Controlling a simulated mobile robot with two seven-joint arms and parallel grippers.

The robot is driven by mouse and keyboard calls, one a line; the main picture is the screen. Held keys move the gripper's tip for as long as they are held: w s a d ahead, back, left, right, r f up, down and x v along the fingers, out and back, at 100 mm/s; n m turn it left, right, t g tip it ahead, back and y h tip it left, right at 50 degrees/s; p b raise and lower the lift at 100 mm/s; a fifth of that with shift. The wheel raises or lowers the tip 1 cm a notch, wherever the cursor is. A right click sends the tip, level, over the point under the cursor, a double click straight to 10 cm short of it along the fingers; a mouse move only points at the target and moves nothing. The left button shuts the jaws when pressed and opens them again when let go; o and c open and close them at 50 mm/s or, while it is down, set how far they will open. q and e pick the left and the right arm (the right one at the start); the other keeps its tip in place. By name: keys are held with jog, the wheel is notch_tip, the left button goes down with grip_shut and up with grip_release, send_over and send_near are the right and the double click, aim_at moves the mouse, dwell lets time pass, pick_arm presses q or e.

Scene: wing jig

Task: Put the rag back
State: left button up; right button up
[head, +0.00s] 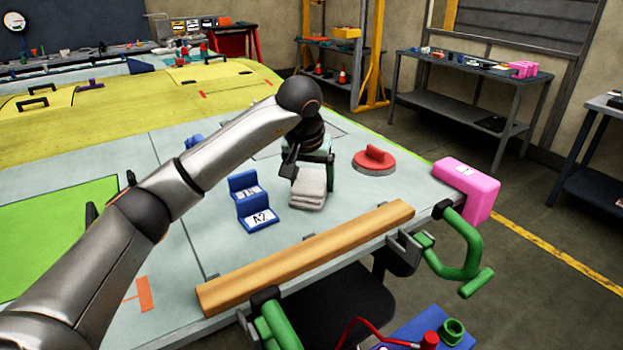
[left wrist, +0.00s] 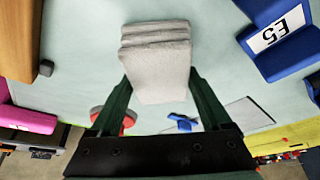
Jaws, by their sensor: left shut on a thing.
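The rag (head: 308,189) is a folded, light grey cloth in several layers, over the pale work surface near the wooden bar. My left gripper (head: 308,168) comes down on it from above and is shut on it. In the left wrist view the rag (left wrist: 157,55) sits between the two green fingers of the left gripper (left wrist: 160,88). I cannot tell whether its underside touches the surface. My right gripper is not in view.
Blue labelled blocks (head: 258,220) stand just left of the rag. A red round piece with a handle (head: 375,161) lies to the right. A wooden bar (head: 310,255) runs along the front edge, with green clamps (head: 462,262) and a pink block (head: 466,186) at the edge.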

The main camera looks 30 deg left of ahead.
pick_arm(q)
jog(key=shift+f, duration=0.1)
jog(key=o, duration=1)
jog(key=v, duration=1.2)
jog(key=shift+s, duration=0.1)
